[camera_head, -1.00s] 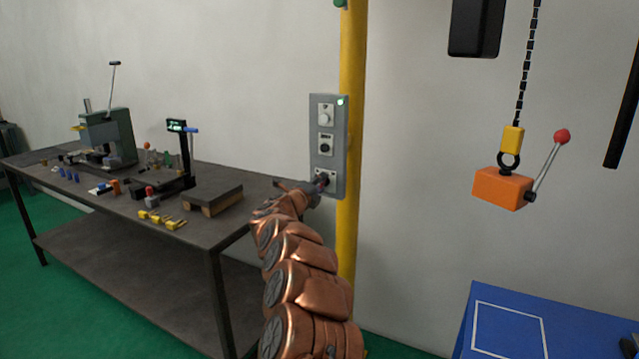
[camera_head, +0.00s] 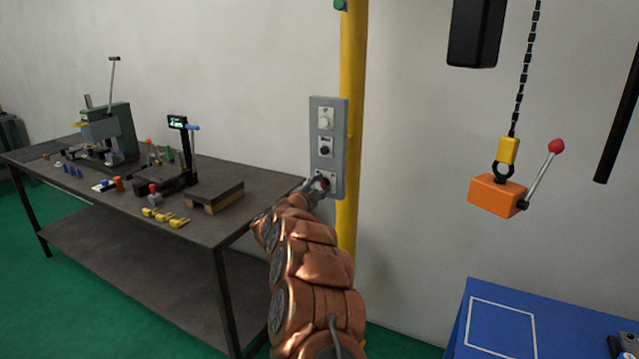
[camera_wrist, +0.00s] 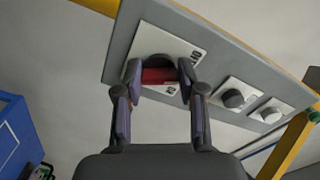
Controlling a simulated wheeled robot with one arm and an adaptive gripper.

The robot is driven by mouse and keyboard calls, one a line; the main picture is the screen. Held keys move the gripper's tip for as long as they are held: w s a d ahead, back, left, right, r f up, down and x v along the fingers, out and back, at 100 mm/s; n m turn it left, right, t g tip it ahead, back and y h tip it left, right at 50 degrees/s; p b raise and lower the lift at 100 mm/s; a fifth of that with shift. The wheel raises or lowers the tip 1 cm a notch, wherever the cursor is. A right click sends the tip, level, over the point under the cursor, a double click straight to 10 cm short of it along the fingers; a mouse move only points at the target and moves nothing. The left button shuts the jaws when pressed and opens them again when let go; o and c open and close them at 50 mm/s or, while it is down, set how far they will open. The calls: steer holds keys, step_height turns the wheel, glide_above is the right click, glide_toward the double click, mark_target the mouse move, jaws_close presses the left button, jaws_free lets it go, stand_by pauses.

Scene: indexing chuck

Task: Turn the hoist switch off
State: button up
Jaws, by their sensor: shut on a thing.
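The hoist switch (camera_wrist: 158,77) is a red-faced knob with a dark round top on a white plate, at the bottom of the grey control panel (camera_head: 339,125). In the wrist view, my gripper (camera_wrist: 159,72) has one finger on each side of the knob and is shut on it. The red bar lies crosswise between the fingertips. In the head view, my gripper (camera_head: 320,186) is at the lowest plate and hides part of the switch. The plate's lettering is partly covered. No green light shows on the panel.
Two more knobs sit higher on the panel, one pale (camera_head: 325,118) and one dark (camera_head: 325,146). A yellow post (camera_head: 352,90) stands behind it. An orange block (camera_head: 496,196) with a red-tipped lever hangs from a chain at right. A workbench (camera_head: 225,222) with several tools stands left.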

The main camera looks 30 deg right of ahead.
steer(key=shift+n, duration=0.3)
steer(key=o, duration=1.1)
steer(key=shift+o, duration=0.2)
steer(key=v, duration=1.2)
